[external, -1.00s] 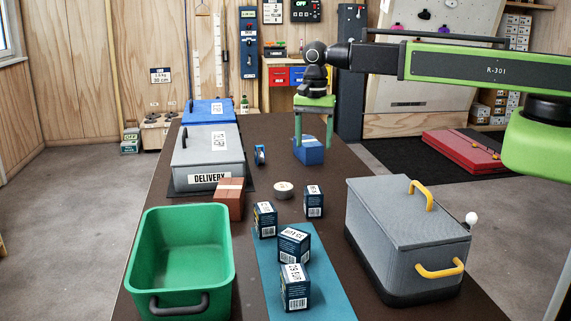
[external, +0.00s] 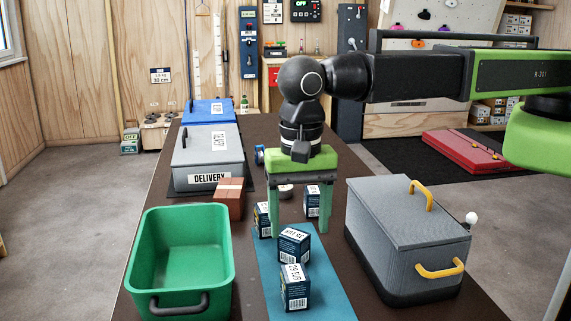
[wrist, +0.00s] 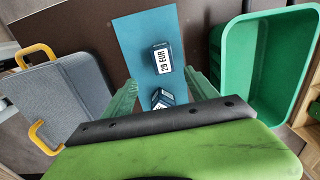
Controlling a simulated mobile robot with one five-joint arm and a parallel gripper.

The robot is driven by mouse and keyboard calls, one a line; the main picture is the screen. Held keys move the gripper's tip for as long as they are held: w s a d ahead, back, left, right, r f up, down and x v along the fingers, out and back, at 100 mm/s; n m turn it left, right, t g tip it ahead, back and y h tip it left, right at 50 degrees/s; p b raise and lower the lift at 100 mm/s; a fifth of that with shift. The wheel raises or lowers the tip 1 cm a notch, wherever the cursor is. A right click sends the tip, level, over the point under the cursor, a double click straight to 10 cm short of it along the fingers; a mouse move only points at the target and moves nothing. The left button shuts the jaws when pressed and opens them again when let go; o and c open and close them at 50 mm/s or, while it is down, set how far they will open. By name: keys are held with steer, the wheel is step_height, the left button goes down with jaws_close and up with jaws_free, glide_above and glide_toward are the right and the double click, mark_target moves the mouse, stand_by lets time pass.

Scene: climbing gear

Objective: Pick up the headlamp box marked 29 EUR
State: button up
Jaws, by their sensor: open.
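The headlamp box marked 29 EUR (wrist: 163,60) is a small dark blue box with a white label on top. It appears to be the nearest box in the external view (external: 295,290), standing on the teal mat (external: 330,296). Another dark headlamp box (external: 294,245) stands just behind it; its label is hard to read, and it is partly hidden in the wrist view (wrist: 158,98). My gripper (external: 300,232) is open and empty, pointing down, above and behind the 29 EUR box. In the wrist view its fingers (wrist: 161,78) stand either side of the mat's boxes.
A green bin (external: 151,258) is at left and a grey case with yellow handles (external: 400,230) at right. More dark boxes (external: 262,222) stand behind my gripper, partly hidden. A brown box (external: 229,200) and the grey delivery box (external: 190,160) are farther back.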

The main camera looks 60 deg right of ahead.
mark_target(298, 272)
step_height(298, 272, down, 10)
steer(key=b, duration=0.8)
steer(key=f+b, duration=0.1)
steer(key=b, duration=0.1)
steer(key=f+b, duration=0.3)
steer(key=f, duration=0.1)
steer(key=shift+w+a+f+b, duration=0.2)
steer(key=shift+a+b, duration=0.15)
steer(key=shift+b, duration=0.05)
steer(key=shift+r, duration=0.2)
jaws_close()
